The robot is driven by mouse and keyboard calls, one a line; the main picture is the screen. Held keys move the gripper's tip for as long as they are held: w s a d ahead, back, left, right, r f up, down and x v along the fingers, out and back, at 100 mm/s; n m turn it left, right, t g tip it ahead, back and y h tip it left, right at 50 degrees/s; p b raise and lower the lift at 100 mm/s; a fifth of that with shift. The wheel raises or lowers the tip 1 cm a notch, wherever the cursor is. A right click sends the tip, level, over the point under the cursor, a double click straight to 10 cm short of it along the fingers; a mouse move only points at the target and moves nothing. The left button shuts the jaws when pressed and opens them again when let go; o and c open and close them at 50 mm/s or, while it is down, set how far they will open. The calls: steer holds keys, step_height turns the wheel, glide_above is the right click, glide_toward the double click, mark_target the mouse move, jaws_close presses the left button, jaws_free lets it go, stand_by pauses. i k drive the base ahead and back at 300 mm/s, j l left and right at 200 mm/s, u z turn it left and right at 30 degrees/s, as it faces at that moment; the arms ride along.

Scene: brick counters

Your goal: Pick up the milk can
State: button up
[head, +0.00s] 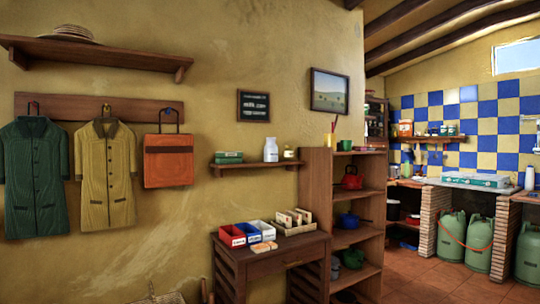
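A white can-shaped container (271,150) with a narrower neck stands upright on a small wooden wall shelf (257,167). It looks like the milk can, but no label on it is readable at this size. It stands between a stack of green items on its left and a small pale yellow jar on its right, apart from both. My gripper is not in this view.
Below the shelf, a wooden table (268,258) holds coloured boxes (232,236) and a tray. A tall open shelf unit (318,190) stands close on the right. Coats (36,175) hang at left. Tiled floor (430,285) is open at lower right, before green gas cylinders (479,243).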

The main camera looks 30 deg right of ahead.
mark_target(271, 150)
steer(key=l, duration=0.55)
steer(key=l+u, duration=0.15)
steer(key=l, duration=0.35)
steer(key=k+l, duration=0.1)
steer(key=l, duration=0.45)
steer(key=l+u, duration=0.15)
steer(key=l, duration=0.35)
steer(key=k+l, duration=0.15)
steer(key=l, duration=0.35)
steer(key=l+u, duration=0.1)
steer(key=l, duration=0.45)
steer(key=k+l+u, duration=0.1)
steer(key=l, duration=0.4)
steer(key=k+l, duration=0.15)
steer(key=l, duration=0.35)
steer(key=u, duration=0.05)
